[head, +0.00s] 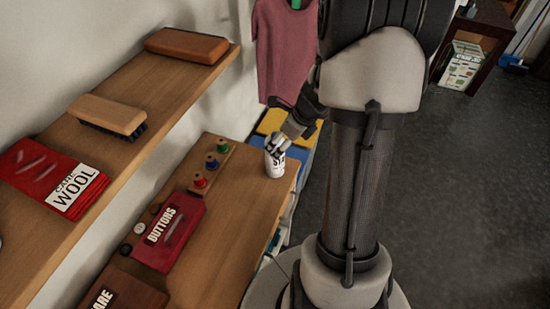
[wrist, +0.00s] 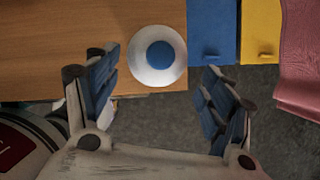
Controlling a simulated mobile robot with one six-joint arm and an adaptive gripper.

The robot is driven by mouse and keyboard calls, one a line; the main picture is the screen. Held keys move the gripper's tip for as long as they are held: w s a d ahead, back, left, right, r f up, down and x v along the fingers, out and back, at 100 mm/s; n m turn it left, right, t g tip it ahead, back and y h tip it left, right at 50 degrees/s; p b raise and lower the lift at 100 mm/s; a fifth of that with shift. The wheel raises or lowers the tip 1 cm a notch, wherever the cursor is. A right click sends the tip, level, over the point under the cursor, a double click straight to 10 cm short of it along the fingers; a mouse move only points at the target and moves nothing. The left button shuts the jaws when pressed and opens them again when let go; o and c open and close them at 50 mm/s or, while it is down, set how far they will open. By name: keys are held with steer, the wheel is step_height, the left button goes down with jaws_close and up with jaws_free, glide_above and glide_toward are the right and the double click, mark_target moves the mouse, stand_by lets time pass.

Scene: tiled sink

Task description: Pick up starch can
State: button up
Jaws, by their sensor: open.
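The starch can (head: 274,163) is a white can with dark lettering, upright near the right end of the lower wooden shelf. In the wrist view it shows from above as a white disc with a blue centre (wrist: 160,55), close to the shelf edge. My gripper (head: 277,141) is right at the can's top in the head view and partly covers it. In the wrist view my gripper (wrist: 162,75) is open, with blue-padded fingers to the left and right of the can and clear gaps to it. No contact shows.
The lower shelf (head: 225,255) also holds coloured spools (head: 211,162) and a red BUTTONS pouch (head: 172,231). An upper shelf (head: 95,160) holds brushes and a red WOOL pack (head: 50,178). A pink cloth (head: 283,50) hangs behind; blue (wrist: 212,30) and yellow (wrist: 260,30) items lie beyond the shelf.

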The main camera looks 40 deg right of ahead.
steer(key=x, duration=0.1)
steer(key=b+x, duration=0.1)
steer(key=x, duration=0.1)
steer(key=b+x, duration=0.1)
steer(key=x, duration=0.1)
steer(key=shift+w+a, duration=0.25)
steer(key=shift+a, duration=0.15)
steer(key=shift+r, duration=0.15)
steer(key=shift+c, duration=0.5)
steer(key=c, duration=1.3)
steer(key=shift+c, duration=0.4)
steer(key=shift+r, duration=0.1)
